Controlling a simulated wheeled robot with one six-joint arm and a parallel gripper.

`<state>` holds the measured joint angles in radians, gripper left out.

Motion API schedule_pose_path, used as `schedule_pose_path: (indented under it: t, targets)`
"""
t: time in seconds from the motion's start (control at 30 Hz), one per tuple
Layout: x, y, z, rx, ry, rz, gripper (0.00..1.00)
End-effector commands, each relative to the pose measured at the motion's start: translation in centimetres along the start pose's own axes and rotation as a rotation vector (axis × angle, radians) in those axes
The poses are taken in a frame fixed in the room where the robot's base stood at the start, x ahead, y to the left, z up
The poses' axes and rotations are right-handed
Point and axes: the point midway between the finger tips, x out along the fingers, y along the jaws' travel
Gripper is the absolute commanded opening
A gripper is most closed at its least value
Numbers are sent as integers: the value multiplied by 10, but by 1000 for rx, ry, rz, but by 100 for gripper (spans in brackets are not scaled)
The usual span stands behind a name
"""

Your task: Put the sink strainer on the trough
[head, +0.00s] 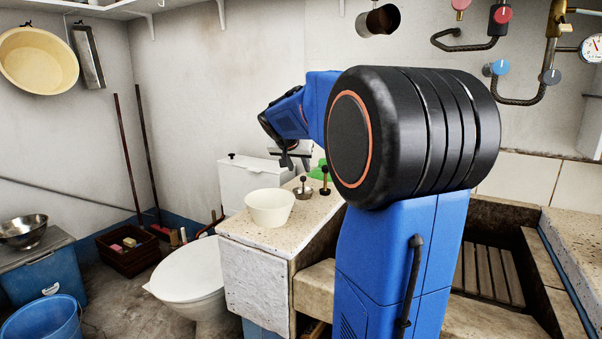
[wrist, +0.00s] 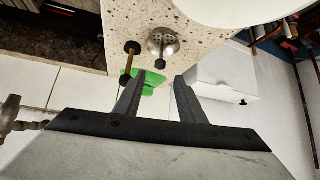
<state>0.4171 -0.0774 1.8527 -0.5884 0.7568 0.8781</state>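The sink strainer (head: 303,190), a small metal cup with a dark-knobbed stem, stands on the speckled stone top left of the trough. It also shows in the wrist view (wrist: 161,42), just beyond my fingertips. My gripper (head: 293,163) hangs above and behind that top in the head view. In the wrist view my gripper (wrist: 159,76) is open, with nothing between its fingers. The stone trough (head: 540,262), with a slatted board inside, is at the right, partly hidden by my arm. Its dark inside seems to show at the wrist view's upper left.
A brass-stemmed, black-knobbed piece (head: 325,181) stands close beside the strainer. A white bowl (head: 270,208) is on its other side. A green item (head: 319,168) lies behind. The toilet (head: 190,275) and cistern (head: 250,178) are left of the stone top; pipes and valves are on the wall above the trough.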

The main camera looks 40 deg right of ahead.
Motion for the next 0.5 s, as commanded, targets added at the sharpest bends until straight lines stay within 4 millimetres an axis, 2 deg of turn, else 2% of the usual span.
schedule_pose_path:
  t: [0.03, 0.2, 0.5]
  targets:
    - [-8, 0, 0, 0, 1, -1, 36]
    - [-25, 0, 0, -1, 0, 0, 36]
    - [-31, 0, 0, 0, -1, 0, 36]
